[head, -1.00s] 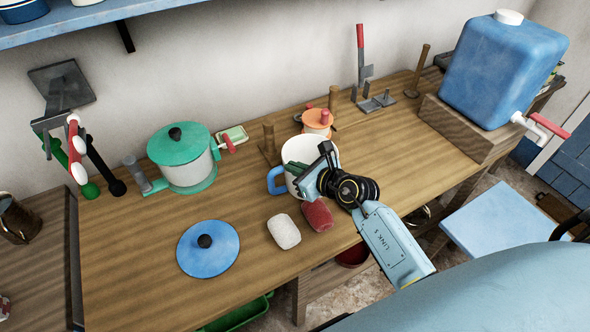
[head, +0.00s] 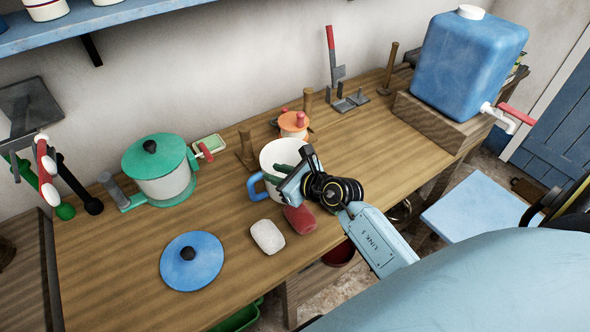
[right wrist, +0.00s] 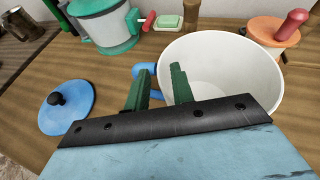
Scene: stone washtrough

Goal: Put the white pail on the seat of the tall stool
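The white pail (head: 270,157) stands upright on the wooden bench, with a blue handle (head: 255,186) on its left side. My right gripper (head: 290,170) is at the pail's near side, its wrist partly hiding the pail. In the right wrist view the two green fingers (right wrist: 159,88) are apart. One overlaps the pail's near wall (right wrist: 225,75) and the other is left of it, by the blue handle. I cannot tell whether either touches the pail. The stool's pale blue seat (head: 478,215) is bare, right of the bench. My left gripper is not in view.
A white sponge-like block (head: 267,236) and a red one (head: 299,219) lie before the pail. A blue lid (head: 192,262), a green-lidded pot (head: 160,175) and an orange-lidded pot (head: 294,125) stand around. A blue water tank (head: 468,65) is at the back right.

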